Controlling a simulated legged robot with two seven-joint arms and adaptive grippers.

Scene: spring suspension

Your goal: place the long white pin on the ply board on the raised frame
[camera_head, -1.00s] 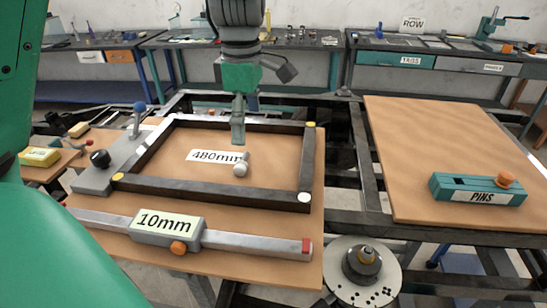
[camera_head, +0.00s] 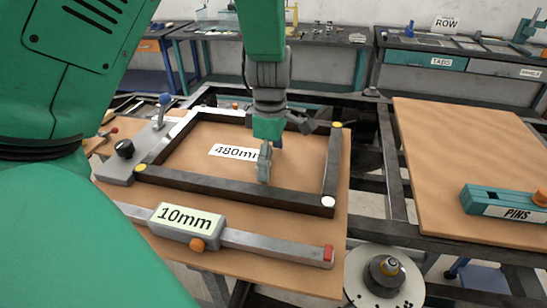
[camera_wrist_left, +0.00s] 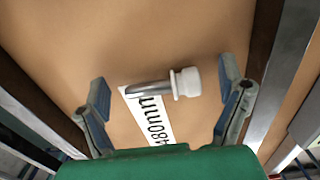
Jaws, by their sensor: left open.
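The pin (camera_wrist_left: 184,84), with a white head and a grey metal shaft, lies on its side on the ply board (camera_head: 300,160) inside the dark raised frame (camera_head: 238,190). In the left wrist view it lies between my open fingers, head toward the right one, with visible gaps at both sides. In the head view I cannot make it out behind my gripper. My left gripper (camera_head: 264,164) points down inside the frame, low over the board; it also shows in the left wrist view (camera_wrist_left: 164,84), open and empty. My right gripper is not in view.
A "480mm" label (camera_head: 232,151) lies beside the pin. A bar with a "10mm" block (camera_head: 187,222) lies before the frame. A grey plate with knobs (camera_head: 125,165) is at left. At right, another board (camera_head: 460,150) carries a teal PINS box (camera_head: 505,203).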

